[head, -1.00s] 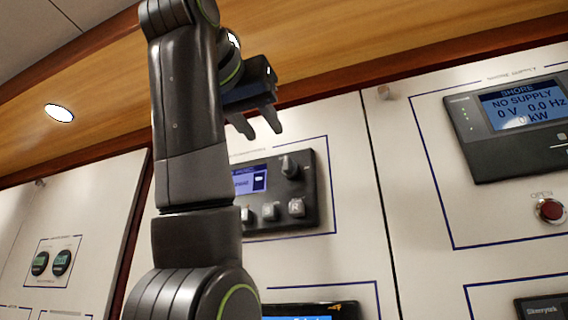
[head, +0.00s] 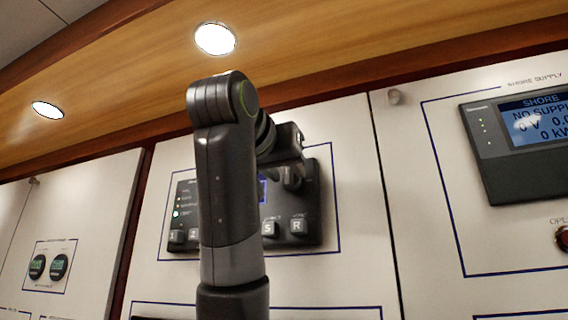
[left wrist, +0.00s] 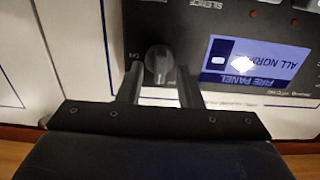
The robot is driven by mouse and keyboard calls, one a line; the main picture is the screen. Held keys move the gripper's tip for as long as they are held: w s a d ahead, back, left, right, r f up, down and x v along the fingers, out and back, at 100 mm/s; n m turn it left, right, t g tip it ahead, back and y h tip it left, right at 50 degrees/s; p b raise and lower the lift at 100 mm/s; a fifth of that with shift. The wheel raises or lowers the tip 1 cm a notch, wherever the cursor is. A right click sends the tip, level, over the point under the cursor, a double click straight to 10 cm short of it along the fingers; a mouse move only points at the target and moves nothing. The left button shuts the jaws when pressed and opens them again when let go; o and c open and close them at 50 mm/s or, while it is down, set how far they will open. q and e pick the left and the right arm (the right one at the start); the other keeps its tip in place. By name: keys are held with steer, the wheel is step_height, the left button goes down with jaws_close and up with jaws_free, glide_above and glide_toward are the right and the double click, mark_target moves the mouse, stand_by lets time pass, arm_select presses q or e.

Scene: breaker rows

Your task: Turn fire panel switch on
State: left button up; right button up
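The fire panel (head: 311,232) is a dark unit on a white wall panel, partly hidden behind my left arm. In the left wrist view it appears upside down, with a blue screen (left wrist: 258,62) reading "FIRE PANEL ALL NORMAL". Its dark rotary switch (left wrist: 158,60) shows beside the screen, with a lighter pointer mark. My left gripper (left wrist: 159,82) is open, with one finger on each side of the switch; I cannot tell whether they touch it. In the head view the left gripper (head: 291,178) is in front of the panel's upper right. My right gripper is not in view.
Square buttons (head: 298,227) line the panel's bottom. A shore supply display (head: 530,135) is on the right, with a red button (head: 563,238) below it. A wooden soffit (head: 300,60) runs above.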

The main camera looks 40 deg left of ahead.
arm_select(q)
jaws_close()
steer(key=shift+m, duration=0.3)
steer(key=m+b, duration=0.1)
steer(key=m, duration=0.1)
steer(key=shift+d+m, duration=0.15)
steer(key=shift+m, duration=0.15)
steer(key=m+b, duration=0.1)
steer(key=m, duration=0.2)
steer(key=shift+d+m+b, duration=0.1)
steer(key=shift+m+b, duration=0.2)
steer(key=m, duration=0.2)
steer(key=m+b, duration=0.1)
steer(key=m, duration=0.2)
steer(key=shift+d+f+m, duration=0.15)
steer(key=shift+m, duration=0.15)
steer(key=m+b, duration=0.1)
steer(key=m, duration=0.4)
steer(key=shift+f+m, duration=0.15)
steer(key=shift+m, duration=0.15)
jaws_free()
steer(key=shift+w, duration=0.1)
